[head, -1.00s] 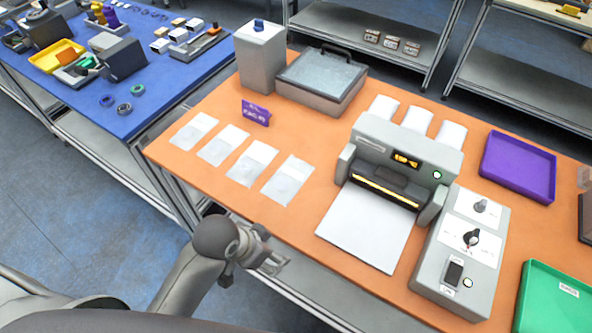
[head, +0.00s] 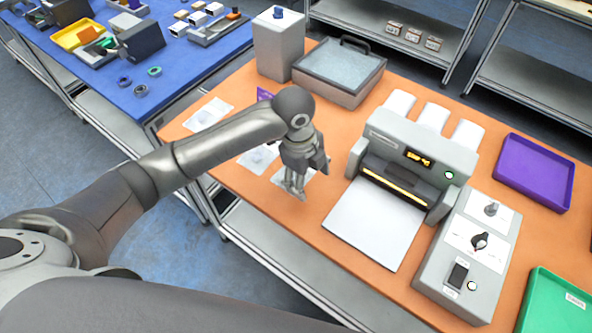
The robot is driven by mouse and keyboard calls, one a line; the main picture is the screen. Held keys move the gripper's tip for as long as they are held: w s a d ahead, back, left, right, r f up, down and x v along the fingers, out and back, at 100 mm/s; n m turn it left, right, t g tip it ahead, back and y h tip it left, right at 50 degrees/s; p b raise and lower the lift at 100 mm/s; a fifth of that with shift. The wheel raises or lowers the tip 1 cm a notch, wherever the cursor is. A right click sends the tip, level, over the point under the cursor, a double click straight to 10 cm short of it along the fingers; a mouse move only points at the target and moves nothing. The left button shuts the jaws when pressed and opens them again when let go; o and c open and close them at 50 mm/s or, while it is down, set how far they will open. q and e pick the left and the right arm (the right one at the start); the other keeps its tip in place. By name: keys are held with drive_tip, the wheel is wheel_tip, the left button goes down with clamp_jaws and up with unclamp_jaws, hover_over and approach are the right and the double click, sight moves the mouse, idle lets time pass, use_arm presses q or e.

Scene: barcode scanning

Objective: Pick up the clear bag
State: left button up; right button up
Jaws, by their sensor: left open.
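Several clear bags lie flat in a row on the left part of the orange table (head: 240,198). The leftmost clear bag (head: 207,114) shows beyond my left forearm. Another clear bag (head: 258,160) is partly covered by the arm. The rightmost clear bag (head: 281,180) is mostly hidden under my left gripper (head: 296,192). The left gripper is open and points down over this rightmost bag; I cannot tell whether it touches it. My right gripper is not in view.
A grey sealing machine (head: 415,150) with a white plate (head: 375,222) stands right of the gripper. A control box (head: 465,255), purple tray (head: 535,172) and green tray (head: 560,303) are further right. A lidded grey box (head: 338,75) and white block (head: 280,45) stand at the back.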

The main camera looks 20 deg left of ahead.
use_arm(q)
drive_tip(key=w+a+r+m+y, duration=0.2)
drive_tip(key=w+a+r, duration=0.2)
drive_tip(key=w+a, duration=0.1)
drive_tip(key=f, duration=0.2)
drive_tip(key=f+p, duration=0.1)
drive_tip(key=f, duration=0.2)
drive_tip(key=shift+s+a+f, duration=0.1)
drive_tip(key=shift+s+a, duration=0.05)
drive_tip(key=shift+s, duration=0.05)
wheel_tip(320, 180, down, 5)
drive_tip(key=p, duration=0.2)
drive_tip(key=shift+p, duration=0.4)
drive_tip(key=shift+f, duration=0.2)
drive_tip(key=shift+c, duration=0.3)
drive_tip(key=c, duration=1.1)
drive_tip(key=shift+o, duration=0.2)
drive_tip(key=shift+r, duration=0.1)
